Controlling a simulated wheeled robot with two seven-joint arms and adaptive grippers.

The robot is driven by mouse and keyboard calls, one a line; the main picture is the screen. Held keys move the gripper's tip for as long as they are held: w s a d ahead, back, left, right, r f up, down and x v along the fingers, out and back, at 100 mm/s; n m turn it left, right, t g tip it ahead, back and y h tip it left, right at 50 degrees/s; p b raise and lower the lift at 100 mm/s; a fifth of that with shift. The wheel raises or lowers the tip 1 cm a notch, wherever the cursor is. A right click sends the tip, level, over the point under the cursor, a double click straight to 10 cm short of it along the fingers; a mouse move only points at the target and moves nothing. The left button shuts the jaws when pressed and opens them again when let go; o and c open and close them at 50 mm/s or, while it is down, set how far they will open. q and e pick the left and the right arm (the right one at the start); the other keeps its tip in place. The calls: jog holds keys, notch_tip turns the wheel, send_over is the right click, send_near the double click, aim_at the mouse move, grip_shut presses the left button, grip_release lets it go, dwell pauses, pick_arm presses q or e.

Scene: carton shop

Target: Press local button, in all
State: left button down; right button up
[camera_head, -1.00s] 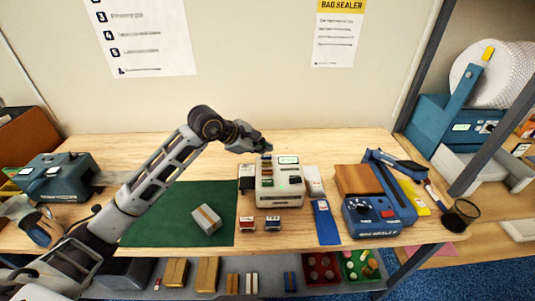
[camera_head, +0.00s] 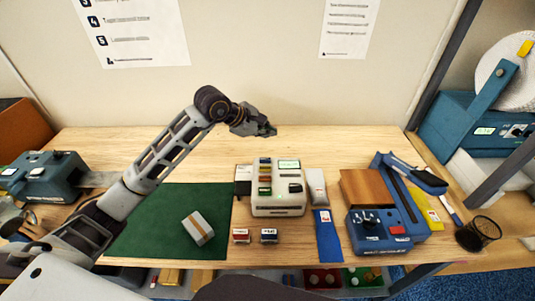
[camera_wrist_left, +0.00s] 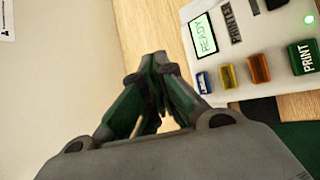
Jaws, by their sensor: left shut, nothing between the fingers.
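The white label printer (camera_head: 292,208) stands on the table with a lit screen and a column of coloured buttons. In the left wrist view its screen (camera_wrist_left: 203,35) reads READY. The blue button's label is too small to read surely. My left gripper (camera_head: 270,131) is shut and empty, above and behind the printer, apart from it. Its fingertips (camera_wrist_left: 158,62) show left of the blue button in the wrist view. My right gripper is not in view.
A green mat (camera_head: 150,225) with a taped carton (camera_head: 198,228) lies left of the printer. Two small stamps (camera_head: 269,235) sit in front. A blue bag sealer (camera_head: 388,228) and a wooden block (camera_head: 366,190) stand at right. The table behind the printer is clear.

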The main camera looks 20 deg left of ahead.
pick_arm(q)
jog(key=b, duration=0.3)
send_over(267, 161)
jog(key=shift+w+f, duration=0.1)
jog(key=shift+f, duration=3.1)
jog(key=shift+a+f+b, duration=0.1)
jog(key=shift+f+b, duration=0.45)
jog(key=shift+f, duration=0.6)
